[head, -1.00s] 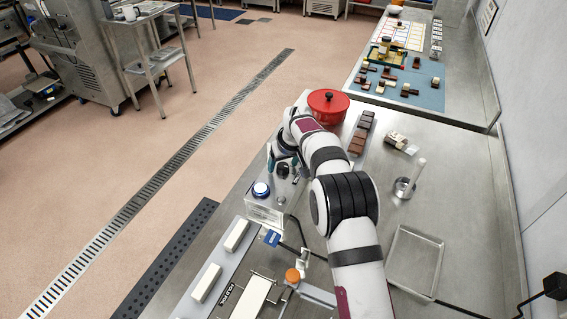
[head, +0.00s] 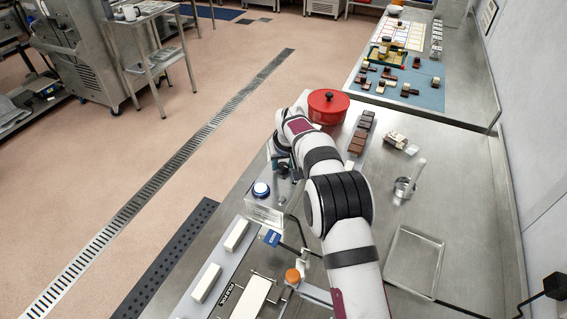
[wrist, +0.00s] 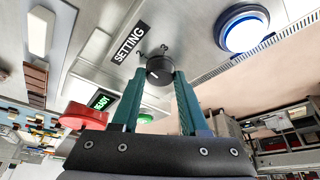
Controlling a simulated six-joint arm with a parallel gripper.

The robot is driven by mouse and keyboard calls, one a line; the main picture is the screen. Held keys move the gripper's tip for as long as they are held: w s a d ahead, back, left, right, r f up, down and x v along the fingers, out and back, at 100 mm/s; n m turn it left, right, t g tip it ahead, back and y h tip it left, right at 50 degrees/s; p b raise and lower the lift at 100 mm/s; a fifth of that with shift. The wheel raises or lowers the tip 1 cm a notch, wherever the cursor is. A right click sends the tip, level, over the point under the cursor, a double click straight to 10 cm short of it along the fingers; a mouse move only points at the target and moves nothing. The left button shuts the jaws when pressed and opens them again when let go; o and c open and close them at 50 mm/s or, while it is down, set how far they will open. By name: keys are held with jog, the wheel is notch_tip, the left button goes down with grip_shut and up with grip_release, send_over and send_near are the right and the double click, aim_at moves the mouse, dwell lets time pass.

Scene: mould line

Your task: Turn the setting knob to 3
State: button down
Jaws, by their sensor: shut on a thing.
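The black setting knob (wrist: 158,70) is on a metal panel beside a SETTING label (wrist: 129,43). Small numerals, seemingly 2 and 3, are printed by its rim. A pale mark shows on its face, but I cannot tell for sure which number it points at. My gripper (wrist: 160,78) has its two teal fingertips shut on the knob, one on each side. In the head view my gripper (head: 281,163) is at the control box (head: 265,213), and my wrist hides most of the knob.
A blue button (head: 261,190) sits close to my gripper on the same box. A lit READY sign (wrist: 99,101) shows in the wrist view. A red pot (head: 328,108) stands just behind my wrist.

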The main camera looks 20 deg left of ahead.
jog(key=m+h, duration=0.1)
jog(key=m, duration=0.1)
jog(key=m+h, duration=0.1)
jog(key=m, duration=0.2)
jog(key=shift+a+t, duration=0.2)
jog(key=shift+t, duration=0.2)
jog(key=shift+m+h, duration=0.9)
jog(key=shift+m, duration=1.5)
jog(key=shift+c, duration=2.1)
grip_release()
jog(key=v, duration=1.6)
